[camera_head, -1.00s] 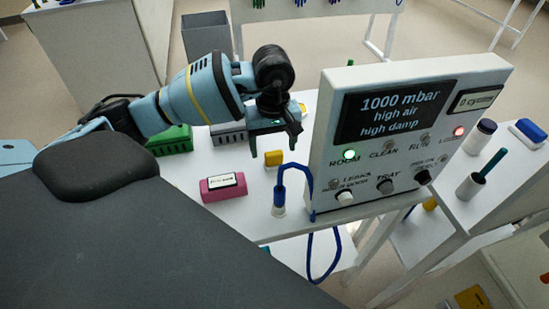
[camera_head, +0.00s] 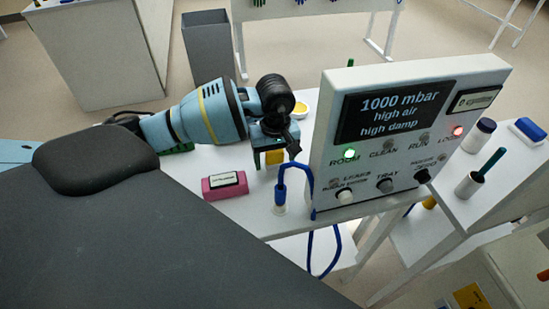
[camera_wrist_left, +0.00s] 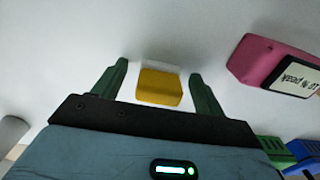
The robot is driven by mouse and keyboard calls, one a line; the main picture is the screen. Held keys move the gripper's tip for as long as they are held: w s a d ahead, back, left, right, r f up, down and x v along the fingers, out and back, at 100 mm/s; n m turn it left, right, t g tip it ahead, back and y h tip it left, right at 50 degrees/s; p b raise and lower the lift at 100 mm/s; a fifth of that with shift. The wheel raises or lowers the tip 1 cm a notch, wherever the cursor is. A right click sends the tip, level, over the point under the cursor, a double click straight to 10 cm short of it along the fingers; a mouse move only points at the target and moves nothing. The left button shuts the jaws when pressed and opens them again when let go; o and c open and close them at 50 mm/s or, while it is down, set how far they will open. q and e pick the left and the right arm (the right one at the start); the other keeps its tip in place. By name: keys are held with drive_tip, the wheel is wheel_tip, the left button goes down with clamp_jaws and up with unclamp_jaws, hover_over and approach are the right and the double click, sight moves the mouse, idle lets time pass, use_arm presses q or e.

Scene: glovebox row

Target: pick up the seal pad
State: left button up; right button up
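A small yellow pad (camera_head: 276,158), which I take to be the seal pad, lies on the white table. In the left wrist view the yellow pad (camera_wrist_left: 159,87) has a pale strip along its far edge. It sits between the two green fingers of my left gripper (camera_wrist_left: 158,68), with a gap on each side. My left gripper (camera_head: 270,160) is open and low over the table at the pad, partly hiding it in the head view. My right gripper is not in view.
A pink labelled block (camera_head: 209,193) lies left of the pad; it also shows in the wrist view (camera_wrist_left: 262,56). A blue hooked tube (camera_head: 281,190) and the control panel (camera_head: 440,125) stand close on the right. A dish (camera_head: 301,107) with yellow contents is behind.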

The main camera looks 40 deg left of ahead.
sight(275, 153)
use_arm(q)
drive_tip(key=c, duration=1.1)
drive_tip(key=shift+o, duration=0.2)
drive_tip(key=shift+r, duration=0.1)
wheel_tip(275, 153, up, 10)
drive_tip(key=shift+f, duration=0.1)
drive_tip(key=o, duration=0.4)
drive_tip(key=shift+c, duration=1.2)
